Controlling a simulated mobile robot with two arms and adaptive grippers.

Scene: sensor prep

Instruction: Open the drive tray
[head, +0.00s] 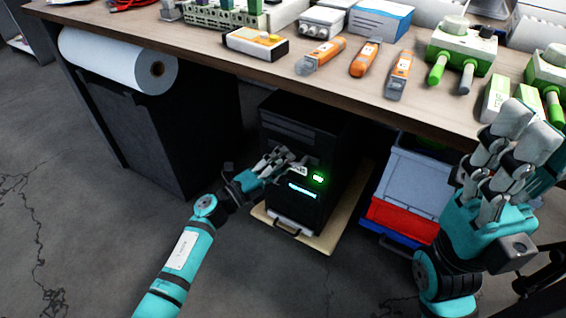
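A black computer tower (325,141) stands under the workbench, its front toward me. A small green display (318,179) and a pale blue lit strip (302,190) show on its front. I cannot make out the drive tray's outline or whether it is open. My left gripper (284,164) is at the tower's front, left of the green display, its fingers covering part of the front. Whether it touches the tower, and how far it is open, is unclear. My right gripper (497,160) is raised at the right, by the bench edge, its fingers apart and empty.
The tower stands on a tan board (325,238), with a grey handle (284,229) low in front. A black cabinet (165,140) is left, grey, red and blue bins (412,184) right. The bench top (215,55) above carries tools and devices. The floor in front is mostly clear.

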